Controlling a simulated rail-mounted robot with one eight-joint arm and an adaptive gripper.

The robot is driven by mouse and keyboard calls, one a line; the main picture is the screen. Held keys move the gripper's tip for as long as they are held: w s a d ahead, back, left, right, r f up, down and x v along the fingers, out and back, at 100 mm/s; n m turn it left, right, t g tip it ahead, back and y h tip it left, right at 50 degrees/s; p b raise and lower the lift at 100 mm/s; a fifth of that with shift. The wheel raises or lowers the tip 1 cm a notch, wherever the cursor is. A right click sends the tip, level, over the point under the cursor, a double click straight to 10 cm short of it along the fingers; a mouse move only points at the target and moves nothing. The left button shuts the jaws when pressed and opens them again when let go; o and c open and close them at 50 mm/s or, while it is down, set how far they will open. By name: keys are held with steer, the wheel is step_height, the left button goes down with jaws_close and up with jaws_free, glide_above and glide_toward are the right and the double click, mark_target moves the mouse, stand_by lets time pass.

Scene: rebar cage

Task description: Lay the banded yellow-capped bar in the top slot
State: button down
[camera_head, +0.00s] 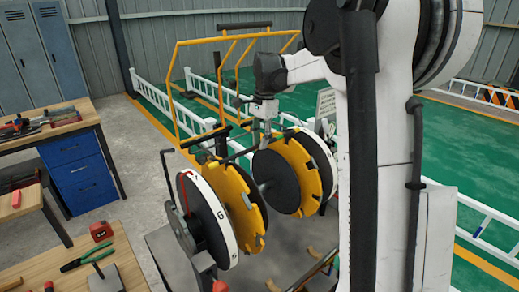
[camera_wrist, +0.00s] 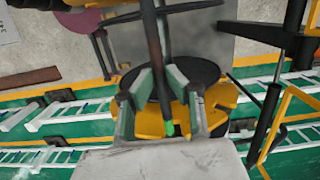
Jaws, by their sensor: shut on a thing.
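My gripper (camera_head: 267,132) is above the yellow notched wheels, pointing down. In the wrist view its fingers (camera_wrist: 161,88) are closed around a dark bar (camera_wrist: 155,50) that runs lengthwise between them. The top slots are partly hidden by the gripper and bar. A white numbered disc (camera_head: 221,228) stands at the front.
A yellow tube frame (camera_head: 177,95) rises behind the wheels. White fences (camera_head: 202,122) border the green floor. A workbench (camera_head: 62,128) with blue drawers stands left; a table (camera_head: 75,250) with pliers and a tape measure is at front left. My arm covers the right side.

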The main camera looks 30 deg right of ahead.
steer(key=shift+f+p, duration=0.4)
steer(key=shift+f, duration=1.15)
steer(key=shift+w+f, duration=0.2)
steer(key=shift+f, duration=0.25)
steer(key=shift+f, duration=0.15)
steer(key=c, duration=1.7)
jaws_free()
